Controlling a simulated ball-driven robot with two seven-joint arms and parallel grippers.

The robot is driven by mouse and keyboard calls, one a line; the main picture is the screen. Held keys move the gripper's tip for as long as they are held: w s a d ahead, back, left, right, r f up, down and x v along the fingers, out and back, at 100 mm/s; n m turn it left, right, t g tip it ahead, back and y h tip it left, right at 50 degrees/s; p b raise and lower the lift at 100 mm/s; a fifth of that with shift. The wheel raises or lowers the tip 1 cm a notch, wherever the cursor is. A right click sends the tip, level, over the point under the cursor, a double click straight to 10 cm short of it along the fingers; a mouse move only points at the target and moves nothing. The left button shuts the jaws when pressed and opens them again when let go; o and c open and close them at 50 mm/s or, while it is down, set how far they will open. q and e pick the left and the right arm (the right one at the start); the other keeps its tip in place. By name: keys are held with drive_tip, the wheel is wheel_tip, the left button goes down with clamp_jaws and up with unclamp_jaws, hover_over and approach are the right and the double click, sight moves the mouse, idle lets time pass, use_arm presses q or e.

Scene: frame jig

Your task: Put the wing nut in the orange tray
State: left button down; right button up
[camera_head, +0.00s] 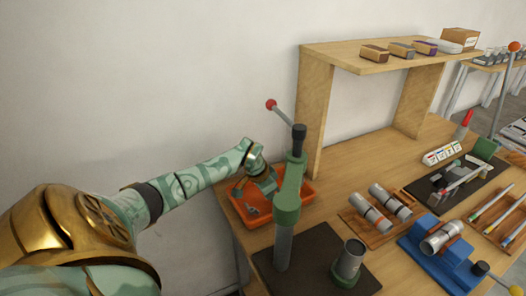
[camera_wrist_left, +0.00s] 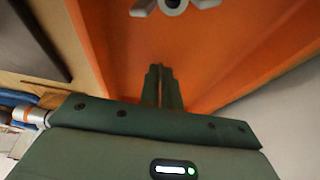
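The orange tray (camera_head: 294,203) sits on the left end of the wooden bench, partly hidden behind the green press. It also fills much of the left wrist view (camera_wrist_left: 225,60). A pale grey wing nut (camera_wrist_left: 172,5) lies on the tray floor, cut off by the top edge of that view. A small grey shape in the tray (camera_head: 252,210) in the head view looks like it. My left gripper (camera_head: 270,190) points down into the tray. Its fingers (camera_wrist_left: 160,68) are together with nothing seen between them, apart from the wing nut. My right gripper is not in view.
The green lever press (camera_head: 287,205) stands close in front of the tray. A dark cup (camera_head: 348,264), grey cylinders on a wooden holder (camera_head: 368,228) and a blue fixture (camera_head: 435,262) are to the right. A wooden shelf (camera_head: 375,58) stands behind.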

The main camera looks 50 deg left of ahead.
use_arm(q)
drive_tip(key=shift+d+f, duration=0.1)
drive_tip(key=shift+d, duration=0.3)
drive_tip(key=shift+w+d, duration=0.1)
drive_tip(key=shift+d, duration=0.1)
drive_tip(key=c, duration=1.6)
unclamp_jaws()
drive_tip(key=shift+a, duration=0.3)
drive_tip(key=shift+d, duration=0.15)
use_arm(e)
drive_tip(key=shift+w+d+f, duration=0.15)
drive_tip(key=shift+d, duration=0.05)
use_arm(q)
drive_tip(key=shift+r, duration=0.2)
